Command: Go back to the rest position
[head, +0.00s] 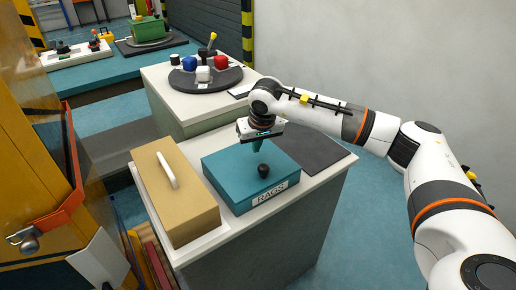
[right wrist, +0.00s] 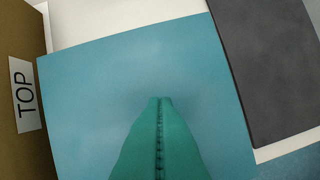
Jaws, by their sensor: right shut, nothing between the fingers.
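My right gripper (head: 268,150) is above the teal box labelled RAGS (head: 229,165), pointing down at its lid. Its green fingers are closed together with nothing between them, as the right wrist view also shows (right wrist: 160,100). In that view the plain teal lid (right wrist: 100,75) lies below the fingertips. I cannot tell whether they touch it. A black round knob (head: 263,171) stands on the lid near the label, just in front of the fingers. My left gripper is not in view.
A tan box (head: 185,205) with a white handle stands left of the teal box. A dark grey mat (head: 312,150) lies to the right on the white counter. Behind, a round dark tray (head: 205,82) holds coloured knobs. An orange-brown cabinet (head: 35,130) stands at left.

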